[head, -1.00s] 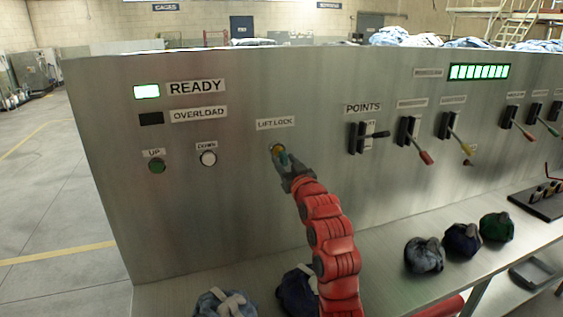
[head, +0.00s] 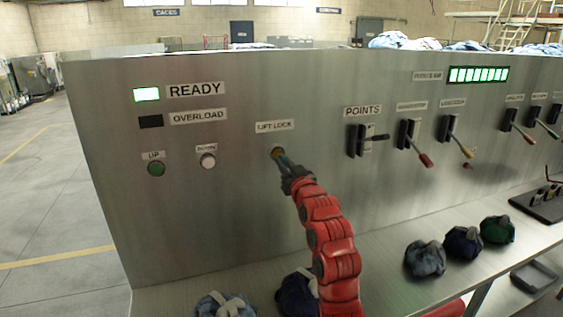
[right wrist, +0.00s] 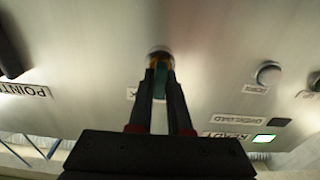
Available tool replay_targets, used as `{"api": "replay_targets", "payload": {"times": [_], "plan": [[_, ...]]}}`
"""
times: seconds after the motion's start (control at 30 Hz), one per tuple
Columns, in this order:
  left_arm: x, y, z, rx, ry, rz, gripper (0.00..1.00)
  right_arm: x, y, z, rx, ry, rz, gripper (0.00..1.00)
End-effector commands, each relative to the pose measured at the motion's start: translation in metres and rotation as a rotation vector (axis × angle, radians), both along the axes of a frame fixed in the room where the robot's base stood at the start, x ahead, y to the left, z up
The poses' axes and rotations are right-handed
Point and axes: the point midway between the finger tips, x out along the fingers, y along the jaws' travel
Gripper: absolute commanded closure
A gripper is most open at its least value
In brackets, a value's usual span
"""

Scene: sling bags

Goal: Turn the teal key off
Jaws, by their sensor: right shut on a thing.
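The teal key (head: 284,160) sits in the brass lock under the LIFT LOCK label (head: 274,126) on the steel panel. My right gripper (head: 287,168) is shut on the key, its arm reaching up from below. In the right wrist view the teal key (right wrist: 160,78) is between the two dark fingers, in front of the round lock (right wrist: 160,55). The fingers hide part of the key, and its exact angle is hard to tell. My left gripper is not in view.
The green READY lamp (head: 146,94) is lit and the OVERLOAD lamp (head: 151,121) is dark. A green button (head: 156,169) and a white button (head: 208,161) are left of the lock. Levers (head: 361,140) stand to the right. Tied bags (head: 463,243) lie on the ledge below.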

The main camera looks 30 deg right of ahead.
Motion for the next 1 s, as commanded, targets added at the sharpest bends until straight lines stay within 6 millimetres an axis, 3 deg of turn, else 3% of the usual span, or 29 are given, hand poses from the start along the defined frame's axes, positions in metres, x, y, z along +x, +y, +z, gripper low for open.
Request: {"api": "replay_targets", "payload": {"times": [1.0], "plan": [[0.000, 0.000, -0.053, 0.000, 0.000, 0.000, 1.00, 0.000, 0.000, -0.002, -0.279, 0.066, -0.019, 1.00]]}}
